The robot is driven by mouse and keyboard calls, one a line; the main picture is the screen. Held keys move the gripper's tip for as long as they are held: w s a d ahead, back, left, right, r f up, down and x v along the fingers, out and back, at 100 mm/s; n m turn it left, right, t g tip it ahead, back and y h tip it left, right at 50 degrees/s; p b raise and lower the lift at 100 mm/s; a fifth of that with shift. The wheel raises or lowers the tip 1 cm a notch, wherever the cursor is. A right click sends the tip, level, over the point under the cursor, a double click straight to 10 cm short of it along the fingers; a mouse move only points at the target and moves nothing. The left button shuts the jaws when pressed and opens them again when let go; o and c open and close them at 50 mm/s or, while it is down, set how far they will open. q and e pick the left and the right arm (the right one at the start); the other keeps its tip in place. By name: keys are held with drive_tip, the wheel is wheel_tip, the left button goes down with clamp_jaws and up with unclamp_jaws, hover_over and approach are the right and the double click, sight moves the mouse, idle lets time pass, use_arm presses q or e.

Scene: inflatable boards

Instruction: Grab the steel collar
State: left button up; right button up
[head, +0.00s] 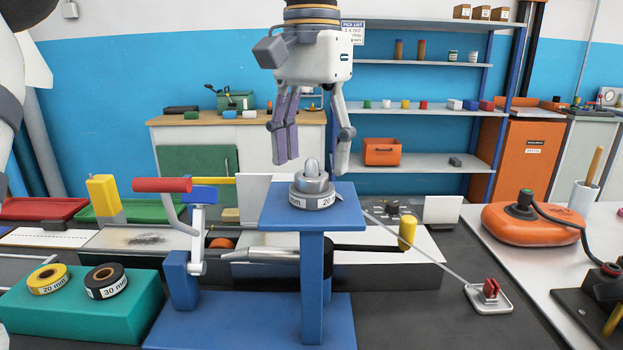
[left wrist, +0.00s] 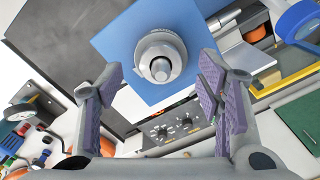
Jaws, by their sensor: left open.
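My left gripper (head: 314,160) points down just above the collar. Its purple-padded fingers (left wrist: 160,88) are open and apart, one to each side of the collar as seen, with nothing between them. My right gripper is not in view.
Left of the stand is a red-handled clamp (head: 162,185). A yellow-knobbed crank (head: 407,230) extends right. A teal block (head: 80,310) holds yellow and black rings labelled 20 mm and 30 mm. An orange inflatable (head: 530,222) lies at right. Shelves stand behind.

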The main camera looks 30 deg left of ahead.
use_arm(q)
wheel_tip(320, 180, down, 2)
drive_tip(key=shift+w+f, duration=0.1)
drive_tip(key=shift+f, duration=0.05)
drive_tip(key=c, duration=1.3)
